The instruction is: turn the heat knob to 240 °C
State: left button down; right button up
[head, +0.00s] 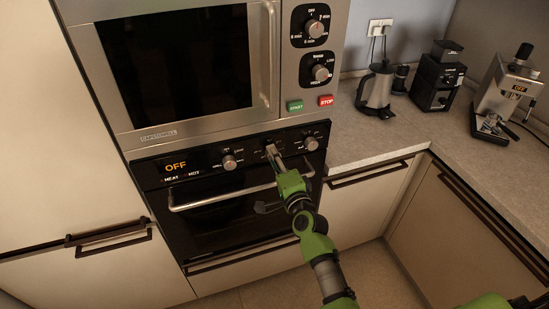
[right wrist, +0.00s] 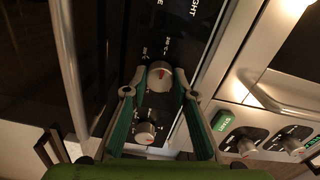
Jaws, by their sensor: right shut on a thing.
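The black oven panel has three silver knobs in a row. My right gripper (head: 272,152) is at the middle knob, with the arm reaching up from below. In the right wrist view, the fingertips (right wrist: 160,78) close around that knob (right wrist: 160,73), which has a red mark on its face. Small temperature lettering beside it suggests it is the heat knob; its exact setting is too small to read. The oven display (head: 176,167) reads OFF, with HEAT and HOT below it. My left gripper is not in view.
The left knob (head: 229,162) and right knob (head: 311,143) flank the gripped one. The oven handle (head: 220,196) runs below the panel. A microwave (head: 185,128) sits above. A kettle (head: 378,92), grinder (head: 437,80) and coffee machine (head: 508,92) stand on the right counter.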

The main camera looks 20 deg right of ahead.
jog(key=shift+f, duration=0.15)
jog(key=o, duration=1.1)
jog(key=s, duration=1.2)
jog(key=shift+d+r, duration=0.2)
